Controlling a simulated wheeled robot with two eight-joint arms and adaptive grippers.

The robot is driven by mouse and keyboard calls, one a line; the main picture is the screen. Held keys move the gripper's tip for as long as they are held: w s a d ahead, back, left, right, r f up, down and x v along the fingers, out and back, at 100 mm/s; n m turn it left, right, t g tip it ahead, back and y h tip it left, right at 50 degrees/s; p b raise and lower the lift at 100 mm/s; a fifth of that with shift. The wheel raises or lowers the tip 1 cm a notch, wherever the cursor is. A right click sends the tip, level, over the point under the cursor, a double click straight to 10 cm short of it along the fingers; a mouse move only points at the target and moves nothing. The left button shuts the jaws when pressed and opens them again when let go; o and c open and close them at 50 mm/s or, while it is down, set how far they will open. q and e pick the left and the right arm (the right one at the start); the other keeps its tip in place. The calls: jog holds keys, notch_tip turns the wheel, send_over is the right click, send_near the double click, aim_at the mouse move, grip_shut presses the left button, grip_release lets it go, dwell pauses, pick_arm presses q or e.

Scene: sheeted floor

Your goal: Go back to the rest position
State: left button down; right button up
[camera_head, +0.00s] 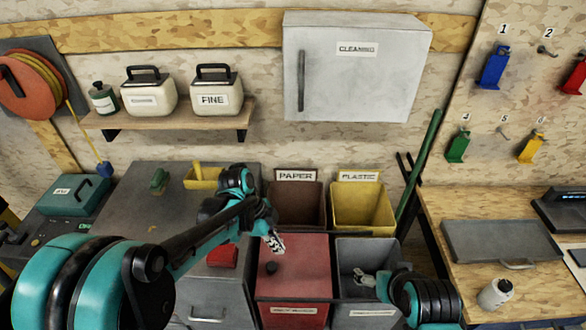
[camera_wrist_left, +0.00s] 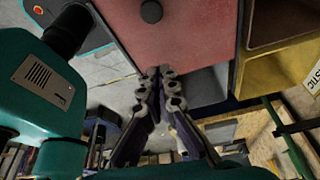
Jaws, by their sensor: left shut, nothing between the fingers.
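My left gripper (camera_head: 275,243) hangs over the back part of the red bin with a closed lid (camera_head: 305,277) in the head view. Its fingers are together and hold nothing. In the left wrist view the fingertips (camera_wrist_left: 159,72) meet just below the red lid's edge in the picture. My right arm (camera_head: 425,298) comes in at the bottom right. Its gripper (camera_head: 366,279) shows small over the open grey bin, and its finger opening is too small to make out.
A brown PAPER bin (camera_head: 298,207) and a yellow bin (camera_head: 362,207) stand behind. A grey cabinet (camera_head: 150,215) carries small items on the left. A wooden workbench (camera_head: 450,215) stands on the right. A shelf (camera_head: 170,122) and a CLEANING cabinet (camera_head: 355,75) hang on the wall.

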pick_arm(q)
jog(key=s+a+r+n+t+y, duration=0.2)
jog(key=s+a+r+n+t, duration=0.1)
jog(key=n, duration=0.6)
jog(key=s+a+r+n+t+y, duration=0.2)
jog(key=s+a+r+n+t, duration=0.2)
jog(key=s+a+n, duration=0.3)
jog(key=shift+s+a+r+n+t, duration=0.3)
jog(key=shift+s+n, duration=0.5)
jog(key=shift+n, duration=0.9)
jog(key=shift+d+r, duration=0.1)
jog(key=shift+d, duration=0.05)
